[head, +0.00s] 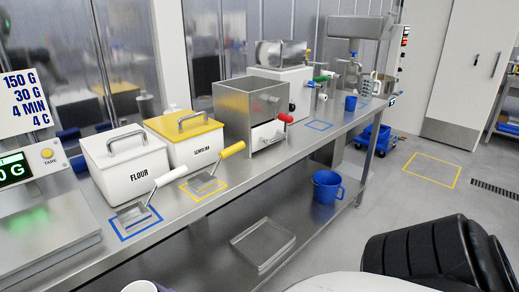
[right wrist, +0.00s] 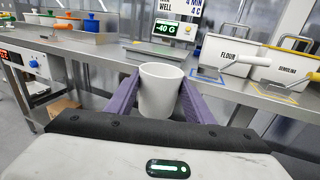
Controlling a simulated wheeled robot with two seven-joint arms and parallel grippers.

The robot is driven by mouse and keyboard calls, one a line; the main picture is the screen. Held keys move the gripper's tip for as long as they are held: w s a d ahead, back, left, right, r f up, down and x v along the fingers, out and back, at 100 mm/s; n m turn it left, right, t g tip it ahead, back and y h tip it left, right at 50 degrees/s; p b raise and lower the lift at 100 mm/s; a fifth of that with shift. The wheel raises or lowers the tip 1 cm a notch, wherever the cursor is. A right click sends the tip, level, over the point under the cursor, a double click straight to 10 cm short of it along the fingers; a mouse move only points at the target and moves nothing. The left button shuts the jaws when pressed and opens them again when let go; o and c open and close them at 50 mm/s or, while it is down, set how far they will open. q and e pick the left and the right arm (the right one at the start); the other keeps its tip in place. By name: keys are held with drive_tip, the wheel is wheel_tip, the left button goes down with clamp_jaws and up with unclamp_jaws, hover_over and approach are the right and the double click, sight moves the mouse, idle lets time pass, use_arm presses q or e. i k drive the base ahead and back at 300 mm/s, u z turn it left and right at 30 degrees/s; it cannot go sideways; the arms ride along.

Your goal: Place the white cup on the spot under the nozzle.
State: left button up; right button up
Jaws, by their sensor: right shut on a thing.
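My right gripper (right wrist: 159,88) has purple fingers and is shut on the white cup (right wrist: 159,104), one finger on each side. The cup is upright, in front of the bench edge in the right wrist view. In the head view only the rim of the white cup (head: 140,287) shows at the bottom edge. A small blue outlined square (head: 319,125) is bare on the bench, in front of a white machine (head: 298,85) with green and red handles. I cannot clearly make out which part is the nozzle. My left gripper is not in view.
The steel bench (head: 235,190) carries flour (head: 128,172) and semolina (head: 188,146) bins, two scoops and a steel hopper box (head: 243,110). A blue cup (head: 350,103) stands further along.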

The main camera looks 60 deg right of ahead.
sight(319, 125)
drive_tip(key=z, duration=0.3)
drive_tip(key=k, duration=0.35)
drive_tip(key=z, duration=3.1)
drive_tip(key=i, duration=0.1)
drive_tip(key=u, duration=1.05)
drive_tip(key=i, duration=1)
drive_tip(key=u, duration=0.5)
drive_tip(key=i, duration=1.3)
drive_tip(key=u, duration=0.3)
